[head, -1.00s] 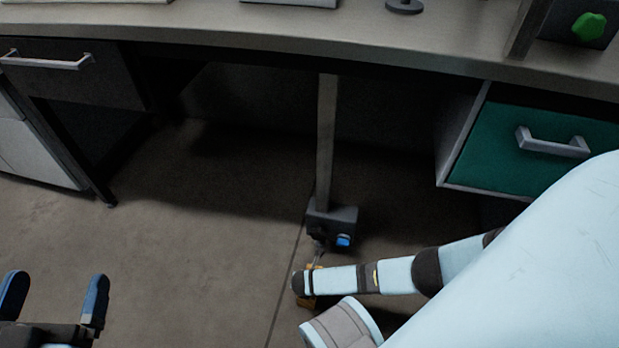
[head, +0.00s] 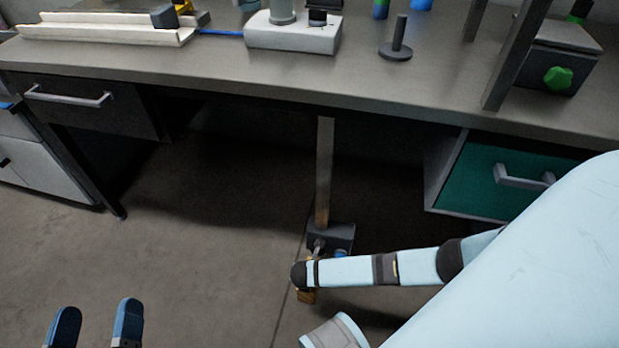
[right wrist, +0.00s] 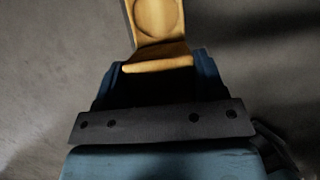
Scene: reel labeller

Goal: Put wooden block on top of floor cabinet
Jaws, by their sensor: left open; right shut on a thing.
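The wooden block (right wrist: 159,18) shows in the right wrist view as a light wooden piece with a round recess. My right gripper (right wrist: 158,68) is shut on its near end, between blue fingers. In the head view my right wrist hides most of this gripper, and a small orange-brown piece (head: 306,296) shows just below the wrist; I cannot tell whether it is the block. My left gripper (head: 96,312) is open and empty above the floor at the lower left. A pale cabinet (head: 42,168), perhaps the floor cabinet, stands at the left edge, partly cut off.
A long grey bench (head: 240,85) crosses the view, with a dark drawer (head: 100,115) at left and a green-fronted drawer (head: 480,180) at right. A grey post (head: 324,165) stands under it, with a dark box (head: 340,238) at its foot. The floor at left is clear.

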